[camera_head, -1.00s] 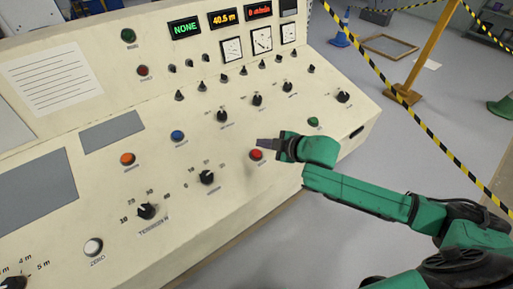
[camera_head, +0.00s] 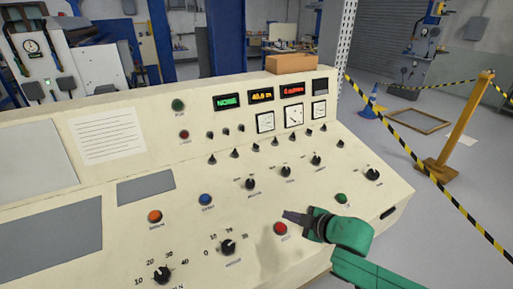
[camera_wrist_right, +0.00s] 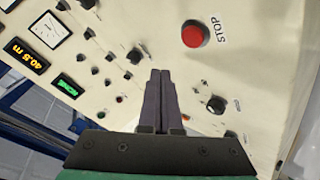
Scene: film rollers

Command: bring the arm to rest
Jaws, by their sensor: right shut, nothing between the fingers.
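My right gripper (camera_head: 296,217) is shut and empty, just above the sloping cream control panel (camera_head: 130,222), close to the red button (camera_head: 281,229). My green right arm (camera_head: 352,235) comes in from the lower right. In the right wrist view the shut fingers (camera_wrist_right: 160,80) point at the panel, and a red button labelled STOP (camera_wrist_right: 194,35) stands to their upper right, apart from them. My left gripper does not show.
The panel holds several black knobs (camera_head: 228,247), an orange button (camera_head: 155,217), a blue button (camera_head: 206,200) and a green button (camera_head: 341,199). Lit displays (camera_head: 227,102) read NONE and 40.5 m.

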